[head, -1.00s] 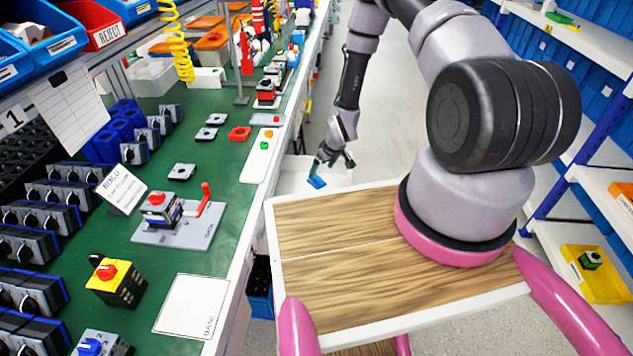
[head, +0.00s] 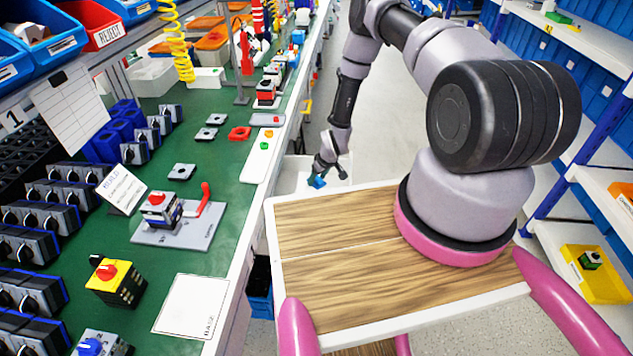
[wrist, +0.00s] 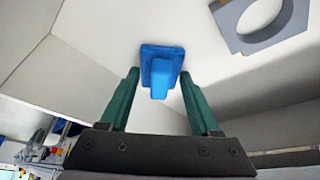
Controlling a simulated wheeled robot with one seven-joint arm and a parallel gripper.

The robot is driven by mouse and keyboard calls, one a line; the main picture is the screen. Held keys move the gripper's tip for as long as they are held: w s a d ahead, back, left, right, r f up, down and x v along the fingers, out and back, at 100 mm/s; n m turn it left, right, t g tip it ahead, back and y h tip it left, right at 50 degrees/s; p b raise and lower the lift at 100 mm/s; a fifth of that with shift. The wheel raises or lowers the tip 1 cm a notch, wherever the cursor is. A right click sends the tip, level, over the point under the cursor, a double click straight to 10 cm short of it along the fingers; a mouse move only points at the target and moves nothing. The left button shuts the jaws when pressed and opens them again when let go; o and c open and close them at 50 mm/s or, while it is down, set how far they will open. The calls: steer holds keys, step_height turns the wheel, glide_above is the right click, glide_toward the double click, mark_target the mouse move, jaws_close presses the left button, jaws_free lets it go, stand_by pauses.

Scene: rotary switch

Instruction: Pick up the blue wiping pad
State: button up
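The blue wiping pad (wrist: 162,68) is a flat blue block with a raised grip, lying in a pale bin (head: 290,178) beside the bench. My gripper (wrist: 159,73) has its two green fingers spread, with the pad just ahead and its grip between the fingertips. I see no clear contact between fingers and pad. In the head view my gripper (head: 329,168) reaches down over the bin, with the small blue pad (head: 317,183) at its fingertips. The arm hides part of the bin.
A grey part with a round hole (wrist: 228,20) lies to the right of the pad. Pale bin walls stand left of it. The green bench (head: 225,170) holds switches and a fixture. My wooden-topped base is in front of the bin.

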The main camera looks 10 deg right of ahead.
mark_target(318, 177)
jaws_close()
steer(key=shift+r, duration=0.15)
step_height(318, 177, up, 10)
steer(key=shift+f, duration=0.1)
stand_by(0.3)
